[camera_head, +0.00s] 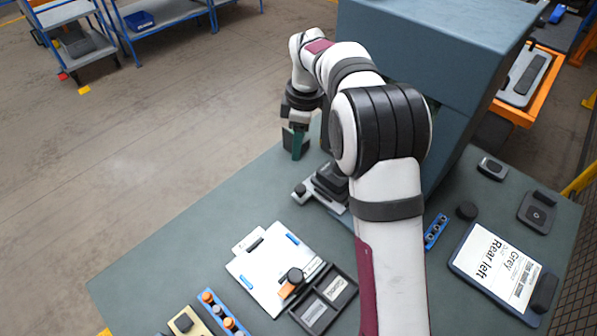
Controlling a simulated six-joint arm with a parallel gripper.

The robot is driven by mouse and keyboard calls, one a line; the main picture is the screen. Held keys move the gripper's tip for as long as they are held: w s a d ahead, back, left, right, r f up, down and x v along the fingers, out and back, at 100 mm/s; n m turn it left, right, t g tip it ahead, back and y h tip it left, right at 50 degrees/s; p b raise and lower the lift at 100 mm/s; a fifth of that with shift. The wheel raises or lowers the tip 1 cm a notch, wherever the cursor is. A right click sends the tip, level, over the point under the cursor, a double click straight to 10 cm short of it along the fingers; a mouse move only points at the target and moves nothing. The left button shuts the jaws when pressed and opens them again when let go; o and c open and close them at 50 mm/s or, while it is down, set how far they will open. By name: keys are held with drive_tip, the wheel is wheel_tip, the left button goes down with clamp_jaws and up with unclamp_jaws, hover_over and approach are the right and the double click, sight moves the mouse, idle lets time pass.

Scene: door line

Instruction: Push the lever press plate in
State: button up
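My gripper (297,143) points down at the table's far edge, left of the blue-grey cabinet. Dark green and dark grey parts show at its tip. They are too small and overlapped to tell whether the fingers are open, shut or holding anything. A low fixture (327,188), with a dark body on a light grey base and a small round dark knob at its left end, stands on the table nearer the camera than my gripper. It may be the lever press; I cannot make out its press plate. My arm covers the fixture's right side. My gripper looks apart from it.
The large blue-grey cabinet (430,45) stands close behind my arm. On the green-grey table (185,235) are a white board (262,263), a dark two-part tray (345,283), a blue strip with orange pieces (222,312) and a label board (497,268). The table's left part is clear.

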sight(300, 187)
drive_tip(key=shift+o, duration=1.1)
drive_tip(key=shift+s+d+r+n+h, duration=0.1)
drive_tip(key=shift+s+r+n+h, duration=0.15)
drive_tip(key=shift+r+n, duration=0.25)
drive_tip(key=shift+s+d+r+n+h, duration=0.15)
drive_tip(key=shift+s+r+n, duration=0.15)
drive_tip(key=shift+r, duration=0.35)
drive_tip(key=shift+o, duration=0.5)
drive_tip(key=shift+s+f+g, duration=0.1)
drive_tip(key=shift+s+g, duration=0.05)
drive_tip(key=shift+g, duration=0.15)
wheel_tip(300, 187, down, 15)
drive_tip(key=shift+f, duration=0.1)
clamp_jaws()
